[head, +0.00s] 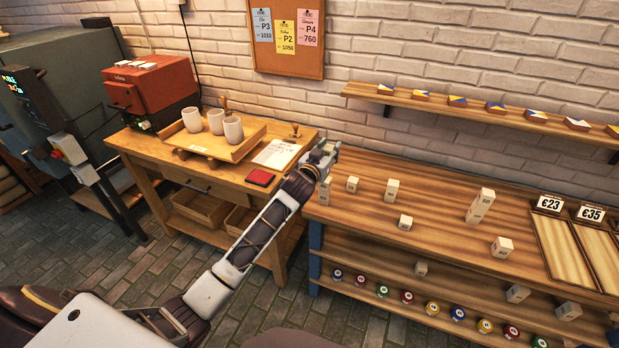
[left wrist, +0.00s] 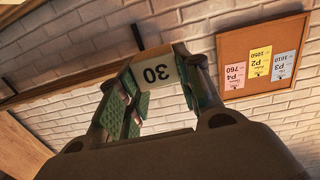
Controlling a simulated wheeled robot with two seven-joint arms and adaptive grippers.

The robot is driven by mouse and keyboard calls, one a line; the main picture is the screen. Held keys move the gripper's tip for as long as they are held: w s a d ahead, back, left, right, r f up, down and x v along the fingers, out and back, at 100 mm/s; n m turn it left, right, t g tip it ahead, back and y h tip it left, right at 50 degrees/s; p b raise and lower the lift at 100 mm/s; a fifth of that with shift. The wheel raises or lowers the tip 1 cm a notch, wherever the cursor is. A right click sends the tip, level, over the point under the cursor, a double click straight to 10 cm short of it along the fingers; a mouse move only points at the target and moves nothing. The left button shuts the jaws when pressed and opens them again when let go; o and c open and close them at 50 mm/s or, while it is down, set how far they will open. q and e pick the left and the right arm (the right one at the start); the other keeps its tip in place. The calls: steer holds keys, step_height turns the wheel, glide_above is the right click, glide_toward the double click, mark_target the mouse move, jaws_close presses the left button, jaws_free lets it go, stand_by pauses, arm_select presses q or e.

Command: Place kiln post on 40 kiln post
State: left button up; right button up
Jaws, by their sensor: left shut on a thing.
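My left gripper (head: 325,157) is above the left end of the long wooden bench. In the left wrist view, its fingers (left wrist: 152,95) are shut on a pale kiln post (left wrist: 156,73) marked 30. Several pale kiln posts stand apart on the bench top, including a post near the back (head: 352,184), a taller post (head: 392,189), a short post in front (head: 405,222) and a post further right (head: 502,247). A tall post or stack (head: 481,205) stands between them. Most numbers are too small to read, so I cannot tell which is the 40 post. My right gripper is out of view.
The bench top (head: 440,220) has clear room between posts. A wall shelf (head: 420,103) with painted tiles hangs above. Left is a work table (head: 215,178) with a tray of cups (head: 233,130) and a red kiln (head: 147,85). Colored jars (head: 432,308) line the lower shelf.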

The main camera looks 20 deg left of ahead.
arm_select(q)
steer(key=shift+a+f, duration=0.2)
steer(key=shift+a, duration=0.35)
steer(key=shift+d, duration=0.15)
steer(key=shift+f, duration=0.3)
glide_above(325, 183)
steer(key=shift+w+a+f, duration=0.15)
steer(key=shift+w+f, duration=0.05)
steer(key=shift+f, duration=1.25)
steer(key=shift+w+a+f, duration=0.1)
steer(key=shift+w+f, duration=0.05)
steer(key=shift+f, duration=1.25)
steer(key=shift+f, duration=1.85)
steer(key=shift+f+b, duration=0.1)
steer(key=shift+b, duration=0.2)
